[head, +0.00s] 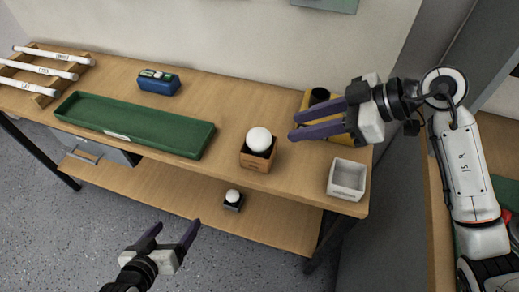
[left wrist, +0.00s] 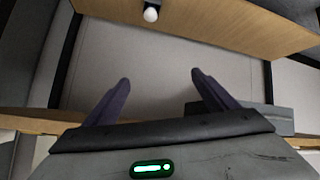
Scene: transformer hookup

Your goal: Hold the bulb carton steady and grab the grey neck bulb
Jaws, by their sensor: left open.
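A brown carton (head: 257,160) with a dark inside stands on the table, and a large white round bulb (head: 259,139) sits in its top. A smaller white bulb (head: 233,195) sits in a small dark box (head: 234,204) on the lower shelf; this bulb also shows at the top of the left wrist view (left wrist: 151,14). Neither neck's colour can be made out. My left gripper (head: 172,236) is open and empty, in front of the lower shelf and apart from both bulbs. My right gripper (head: 292,127) is open and empty, above the table right of the carton.
A long green tray (head: 135,125) and a blue box (head: 158,83) are on the table's left part, with white tubes on a wooden rack (head: 40,92). A white open box (head: 347,179) stands at the right front corner. A yellow item (head: 308,98) is partly behind my right gripper.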

